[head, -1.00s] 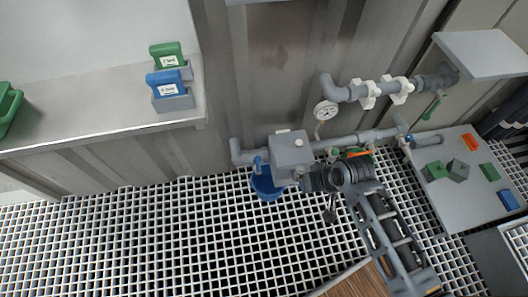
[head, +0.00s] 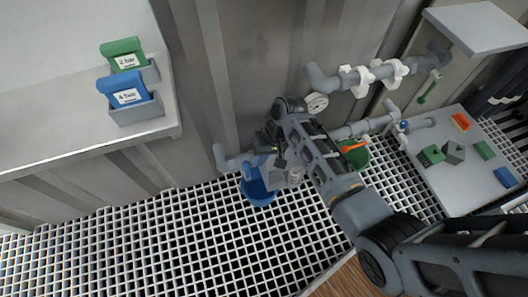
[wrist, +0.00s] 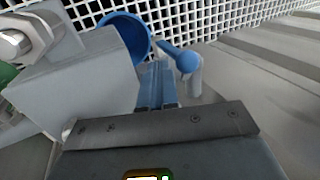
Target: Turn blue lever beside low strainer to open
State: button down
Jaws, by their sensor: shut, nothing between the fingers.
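The blue lever (wrist: 178,56) shows in the wrist view with a rounded head, on a grey pipe elbow (wrist: 193,83). My gripper (wrist: 157,72) is shut and empty, its blue-grey fingers close together just left of the lever; I cannot tell if they touch it. A grey box-shaped body (wrist: 80,85), apparently the low strainer, stands left of the fingers. In the head view the strainer (head: 278,177) is partly covered by my arm, and the gripper's tips are hard to make out there.
A blue bucket (head: 258,190) sits below the strainer on the white grating (head: 150,240). An orange lever (head: 352,148) and a green bucket (head: 359,158) are to the right. A green lever (head: 428,92) hangs below the upper pipe. A pressure gauge (head: 317,102) is near my arm.

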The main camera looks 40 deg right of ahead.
aim_at(247, 172)
jog(key=shift+b+x, duration=0.45)
jog(key=shift+x, duration=1.2)
jog(key=shift+a+r, duration=0.1)
jog(key=shift+w+a+h+p, duration=0.1)
jog(key=shift+a+h+p, duration=0.1)
jog(key=shift+h+p, duration=0.25)
